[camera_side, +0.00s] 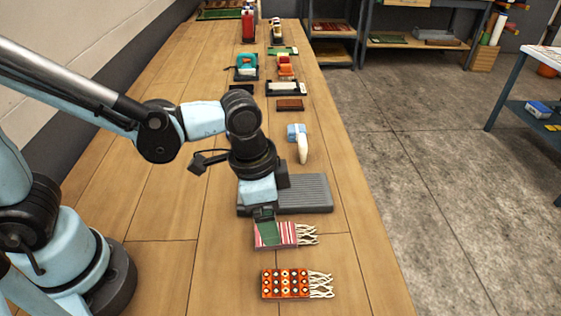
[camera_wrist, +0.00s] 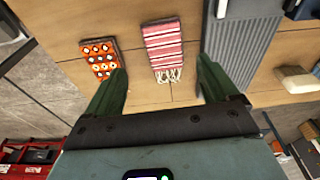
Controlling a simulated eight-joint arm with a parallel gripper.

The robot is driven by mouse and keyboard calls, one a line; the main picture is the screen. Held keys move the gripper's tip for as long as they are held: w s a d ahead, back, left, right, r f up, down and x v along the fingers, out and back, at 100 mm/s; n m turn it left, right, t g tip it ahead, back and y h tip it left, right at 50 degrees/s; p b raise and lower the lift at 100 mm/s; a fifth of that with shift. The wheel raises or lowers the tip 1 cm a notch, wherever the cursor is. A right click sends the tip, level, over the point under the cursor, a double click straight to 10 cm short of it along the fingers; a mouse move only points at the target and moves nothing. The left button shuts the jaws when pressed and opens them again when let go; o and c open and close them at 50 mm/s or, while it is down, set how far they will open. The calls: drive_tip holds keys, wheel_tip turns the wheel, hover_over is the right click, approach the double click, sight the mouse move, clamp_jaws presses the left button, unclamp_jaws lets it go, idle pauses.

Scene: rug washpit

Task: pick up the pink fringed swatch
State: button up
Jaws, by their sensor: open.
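The pink fringed swatch (camera_wrist: 164,47) has red, pink and white stripes and pale tassels, and lies flat on the wooden bench. In the side view the pink swatch (camera_side: 289,233) is partly hidden behind my gripper (camera_side: 265,232). In the wrist view my gripper (camera_wrist: 160,85) is open, its two green fingers spread wide with nothing between them. The swatch lies ahead of the gap between the fingertips, its fringe toward my gripper. I cannot tell the exact height of the fingers above it.
An orange patterned fringed swatch (camera_side: 286,283) lies beside the pink one, close to a finger in the wrist view. A grey ribbed slab (camera_side: 305,193) lies on the other side. A brush (camera_side: 302,150) and several small items stand farther along the bench (camera_side: 165,232).

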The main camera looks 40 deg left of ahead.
drive_tip(key=shift+w+f, duration=0.25)
drive_tip(key=shift+f, duration=0.85)
drive_tip(key=shift+w+f, duration=0.25)
drive_tip(key=shift+f, duration=1.6)
drive_tip(key=c, duration=1.2)
